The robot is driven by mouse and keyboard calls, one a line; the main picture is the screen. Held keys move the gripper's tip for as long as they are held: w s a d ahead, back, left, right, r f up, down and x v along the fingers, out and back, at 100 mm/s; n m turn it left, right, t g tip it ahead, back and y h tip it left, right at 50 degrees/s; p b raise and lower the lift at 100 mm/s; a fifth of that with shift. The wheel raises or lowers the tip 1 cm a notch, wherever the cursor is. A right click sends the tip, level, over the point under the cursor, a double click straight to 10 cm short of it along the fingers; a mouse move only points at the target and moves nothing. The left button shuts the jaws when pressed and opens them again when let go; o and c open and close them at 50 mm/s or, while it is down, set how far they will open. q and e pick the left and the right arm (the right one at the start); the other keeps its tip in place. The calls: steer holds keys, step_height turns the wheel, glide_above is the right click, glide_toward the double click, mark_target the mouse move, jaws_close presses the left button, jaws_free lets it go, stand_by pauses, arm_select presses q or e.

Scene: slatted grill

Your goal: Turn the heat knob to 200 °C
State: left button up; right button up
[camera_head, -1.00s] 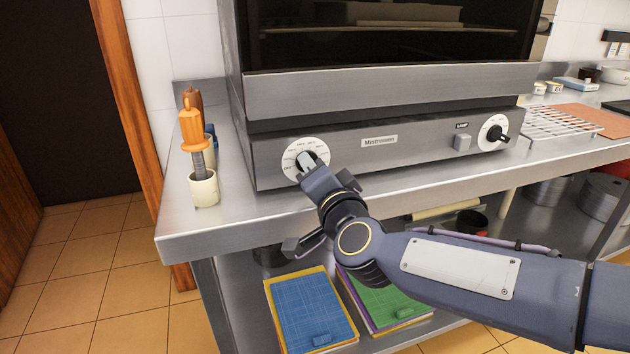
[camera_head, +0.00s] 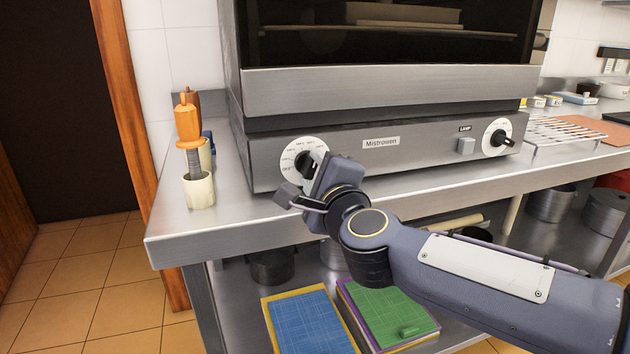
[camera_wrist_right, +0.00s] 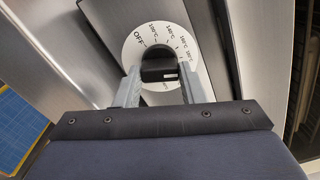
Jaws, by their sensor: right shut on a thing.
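The heat knob (camera_head: 303,165) is black and sits on a round white dial (camera_head: 293,147) at the left of the oven's front panel. In the right wrist view the knob (camera_wrist_right: 157,66) lies between the two grey fingers of my right gripper (camera_wrist_right: 162,84), which is shut on it. The dial (camera_wrist_right: 131,51) there shows OFF at upper left, then 100 °C, 140 °C, 160 °C and 180 °C clockwise. The 200 °C mark is not readable and the lower dial is partly hidden. A small white mark shows on the knob's face. My left gripper is not in view.
A second knob (camera_head: 499,138) and a lamp switch (camera_head: 466,146) are at the panel's right. A cup (camera_head: 199,190) with an orange-handled tool (camera_head: 188,122) stands left of the oven on the steel counter (camera_head: 225,215). Blue (camera_head: 309,322) and green (camera_head: 388,308) items lie below.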

steer(key=shift+f+m+b, duration=0.15)
steer(key=shift+m+b, duration=0.85)
steer(key=shift+m, duration=1.2)
steer(key=o, duration=1)
steer(key=p+v, duration=0.1)
steer(key=v, duration=0.7)
steer(key=shift+w, duration=0.1)
